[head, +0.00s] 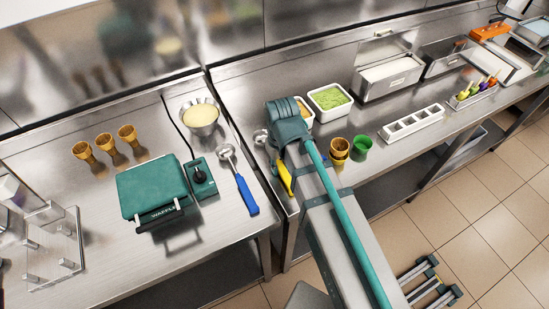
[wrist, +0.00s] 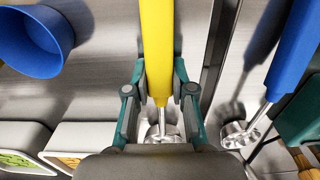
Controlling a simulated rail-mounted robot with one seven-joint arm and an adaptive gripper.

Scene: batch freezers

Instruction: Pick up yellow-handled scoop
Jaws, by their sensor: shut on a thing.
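The yellow-handled scoop (head: 285,178) is at the left end of the right-hand counter, partly hidden by my arm. Its metal head (head: 261,137) shows just left of my wrist. In the wrist view its yellow handle (wrist: 157,35) runs between the fingers of my gripper (wrist: 160,80), which is shut on the handle near the metal neck. The metal head (wrist: 164,132) shows below, partly covered by the gripper body. I cannot tell whether the scoop touches the counter. The fingertips are hidden by my arm in the head view.
A blue-handled scoop (head: 246,193) lies left across the counter gap, beside the green waffle maker (head: 153,187). A blue cup (wrist: 38,42) stands near my gripper.

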